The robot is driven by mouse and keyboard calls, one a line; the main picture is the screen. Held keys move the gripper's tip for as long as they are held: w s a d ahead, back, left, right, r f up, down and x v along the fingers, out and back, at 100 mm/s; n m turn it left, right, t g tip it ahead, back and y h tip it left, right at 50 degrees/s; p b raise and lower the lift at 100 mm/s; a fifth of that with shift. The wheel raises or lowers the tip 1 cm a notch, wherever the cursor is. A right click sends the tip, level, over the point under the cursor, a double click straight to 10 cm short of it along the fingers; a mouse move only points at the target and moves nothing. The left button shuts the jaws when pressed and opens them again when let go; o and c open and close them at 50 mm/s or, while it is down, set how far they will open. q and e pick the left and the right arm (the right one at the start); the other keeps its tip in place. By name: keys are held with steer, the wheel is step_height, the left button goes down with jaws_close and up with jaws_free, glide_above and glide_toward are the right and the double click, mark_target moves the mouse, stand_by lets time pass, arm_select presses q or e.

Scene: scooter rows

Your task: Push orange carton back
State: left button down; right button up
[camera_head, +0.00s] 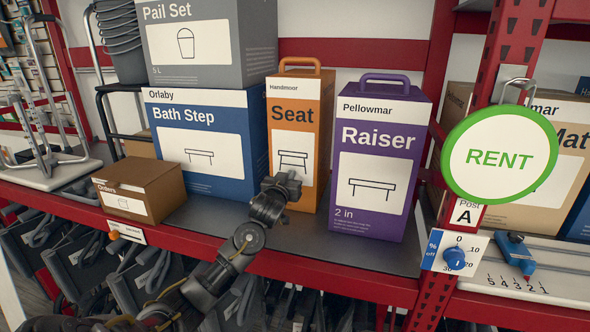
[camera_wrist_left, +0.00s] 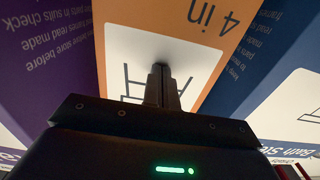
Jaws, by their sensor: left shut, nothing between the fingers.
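The orange carton (camera_head: 292,112), marked "Seat", stands upright on the shelf between the blue "Bath Step" box and the purple "Raiser" box. It has an orange handle on top. My left gripper (camera_head: 283,183) is shut and empty in front of the lower part of its front face. In the left wrist view the shut fingers (camera_wrist_left: 161,84) point at the white panel of the orange carton (camera_wrist_left: 170,25). I cannot tell whether the fingertips touch it. The right gripper is not in view.
The purple box (camera_head: 378,160) stands close on the right and the blue box (camera_head: 215,115) on the left, with a grey box (camera_head: 225,70) on top. A brown "Orders" box (camera_head: 150,180) sits front left. A round RENT sign (camera_head: 500,155) hangs on the red post.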

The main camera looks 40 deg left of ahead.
arm_select(q)
steer(key=shift+x, duration=2.3)
steer(key=p+v, duration=0.5)
steer(key=v, duration=0.7)
steer(key=shift+p, duration=0.3)
